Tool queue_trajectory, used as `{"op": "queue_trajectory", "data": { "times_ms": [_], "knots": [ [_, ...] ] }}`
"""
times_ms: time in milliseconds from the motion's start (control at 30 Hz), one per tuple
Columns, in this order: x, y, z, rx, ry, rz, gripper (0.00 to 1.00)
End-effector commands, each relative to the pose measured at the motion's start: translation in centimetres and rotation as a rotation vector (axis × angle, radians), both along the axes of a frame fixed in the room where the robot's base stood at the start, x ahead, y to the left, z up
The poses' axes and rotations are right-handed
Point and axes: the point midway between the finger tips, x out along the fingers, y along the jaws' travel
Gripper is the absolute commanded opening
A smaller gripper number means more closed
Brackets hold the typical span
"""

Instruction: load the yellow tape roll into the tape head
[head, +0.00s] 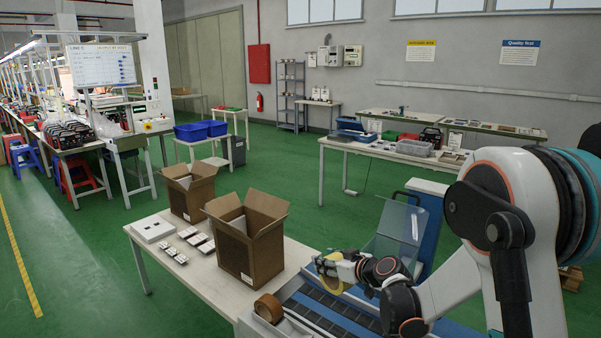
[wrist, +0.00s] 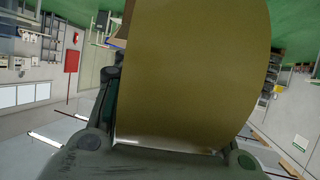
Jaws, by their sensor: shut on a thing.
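My gripper (head: 325,264) is shut on the yellow tape roll (head: 332,281), held above the machine's roller conveyor (head: 335,315). In the wrist view the yellow tape roll (wrist: 200,70) fills the middle, close to the camera, with my gripper's (wrist: 170,140) fingers at its sides. A machine with blue side frames and a clear tilted guard (head: 400,225) stands just behind my gripper. I cannot make out the tape head; my arm covers part of the machine. A brown tape roll (head: 268,307) rests at the machine's front left end.
A table (head: 225,262) left of the conveyor carries two open cardboard boxes (head: 250,240) (head: 190,190), a white flat box (head: 153,229) and several small white packs (head: 195,240). Another workbench (head: 385,153) stands behind.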

Motion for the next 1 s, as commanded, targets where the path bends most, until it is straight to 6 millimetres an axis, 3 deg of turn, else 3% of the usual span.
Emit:
{"op": "queue_trajectory", "data": {
  "times_ms": [300,500,700,1000],
  "knots": [
    [-7.2,-7.3,4.8,0.001,-0.004,-0.18,0.08],
    [-11.4,-10.4,6.5,0.002,-0.01,-0.27,0.08],
    [-13.6,-11.9,7.2,0.003,-0.013,-0.317,0.08],
    [-14.0,-12.1,7.3,0.004,-0.014,-0.326,0.08]
  ]
}}
